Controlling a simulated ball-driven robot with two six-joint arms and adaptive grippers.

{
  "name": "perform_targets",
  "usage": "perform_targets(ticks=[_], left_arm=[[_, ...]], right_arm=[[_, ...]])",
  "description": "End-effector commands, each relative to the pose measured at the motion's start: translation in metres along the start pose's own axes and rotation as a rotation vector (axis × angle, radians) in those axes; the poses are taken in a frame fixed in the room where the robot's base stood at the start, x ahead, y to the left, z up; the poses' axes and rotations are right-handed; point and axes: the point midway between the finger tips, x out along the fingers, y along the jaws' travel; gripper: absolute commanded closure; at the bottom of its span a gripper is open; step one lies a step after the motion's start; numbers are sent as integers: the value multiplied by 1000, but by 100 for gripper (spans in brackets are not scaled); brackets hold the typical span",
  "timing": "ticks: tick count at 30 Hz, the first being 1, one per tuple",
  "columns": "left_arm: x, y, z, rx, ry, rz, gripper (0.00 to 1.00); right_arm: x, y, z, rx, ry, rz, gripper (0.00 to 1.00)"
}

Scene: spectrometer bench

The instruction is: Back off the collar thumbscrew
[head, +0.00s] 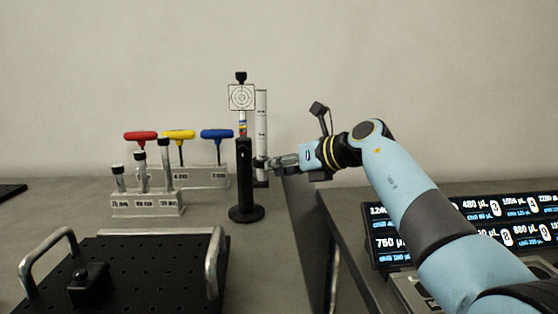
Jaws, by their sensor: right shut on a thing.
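A black post stand (244,180) with a round base stands upright on the grey bench, with a white target card (241,97) above it. A tall pale rod or tube (262,130) stands just behind it on the right. My right gripper (268,164) reaches in from the right at the post's collar height. It is shut on a small part at the post's right side, which looks like the collar thumbscrew; the fingers mostly hide it. My left gripper is not in view.
T-handled drivers in red (141,135), yellow (178,134) and blue (217,133) stand in grey holders at the left. A black breadboard with handles (150,270) lies in front. A gap separates the bench from the right table with display panels (480,222).

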Motion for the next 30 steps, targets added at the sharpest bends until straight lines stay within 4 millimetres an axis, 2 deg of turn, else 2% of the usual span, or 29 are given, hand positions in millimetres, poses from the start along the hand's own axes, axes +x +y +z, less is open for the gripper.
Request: perform_targets(ticks=[9,23,24,28,30], left_arm=[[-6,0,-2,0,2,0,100],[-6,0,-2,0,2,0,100],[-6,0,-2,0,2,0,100],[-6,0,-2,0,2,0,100],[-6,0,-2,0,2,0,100]], right_arm=[[0,1,-1,-94,2,-39,100],[0,0,-2,-104,3,-43,100],[0,0,-2,-104,3,-43,79],[0,0,-2,-104,2,-43,62],[0,0,-1,-104,2,-43,61]])
